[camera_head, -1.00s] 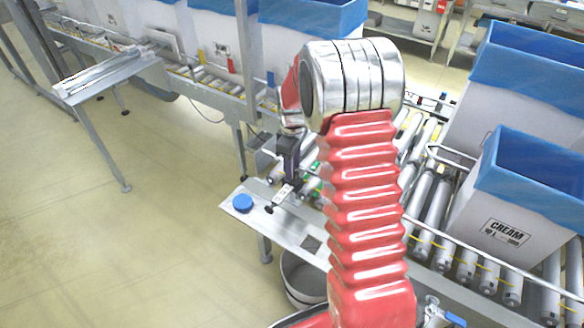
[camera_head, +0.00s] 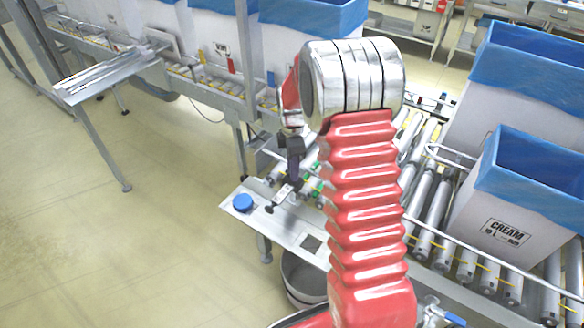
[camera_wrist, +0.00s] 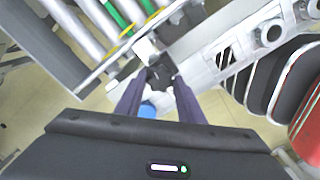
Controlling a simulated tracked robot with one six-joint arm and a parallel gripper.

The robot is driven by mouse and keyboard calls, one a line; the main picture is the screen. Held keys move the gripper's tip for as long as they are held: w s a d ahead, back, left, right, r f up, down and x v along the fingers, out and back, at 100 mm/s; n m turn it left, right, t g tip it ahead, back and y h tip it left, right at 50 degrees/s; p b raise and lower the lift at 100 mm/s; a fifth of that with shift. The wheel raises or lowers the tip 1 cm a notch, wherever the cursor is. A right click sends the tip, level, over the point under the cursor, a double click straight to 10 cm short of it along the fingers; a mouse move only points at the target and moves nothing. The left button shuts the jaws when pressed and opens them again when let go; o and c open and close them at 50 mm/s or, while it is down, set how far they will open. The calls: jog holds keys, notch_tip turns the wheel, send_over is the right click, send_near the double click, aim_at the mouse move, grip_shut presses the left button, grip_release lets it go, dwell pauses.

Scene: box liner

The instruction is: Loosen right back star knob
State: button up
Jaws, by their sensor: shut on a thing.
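A small black star knob (camera_wrist: 160,77) shows in the wrist view between the tips of my gripper's two dark fingers. My gripper (camera_wrist: 153,84) is shut on this knob, beside a pale metal bracket at the end of the rollers. The knob cannot be made out clearly there.
A metal plate with a blue round cap (camera_head: 243,203) and a black-tipped lever (camera_head: 270,208) lies just below my gripper. A white box with blue liner (camera_head: 505,225) stands on the rollers (camera_head: 425,205) at right. Open floor (camera_head: 130,230) lies left.

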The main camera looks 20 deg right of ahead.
jog(key=shift+s+f, duration=0.1)
jog(key=shift+s, duration=0.1)
jog(key=o, duration=1.1)
jog(key=shift+w, duration=0.1)
jog(key=shift+c, duration=0.2)
jog(key=shift+r, duration=0.2)
notch_tip(320, 180, up, 14)
jog(key=shift+f, duration=0.25)
jog(key=shift+m, duration=0.3)
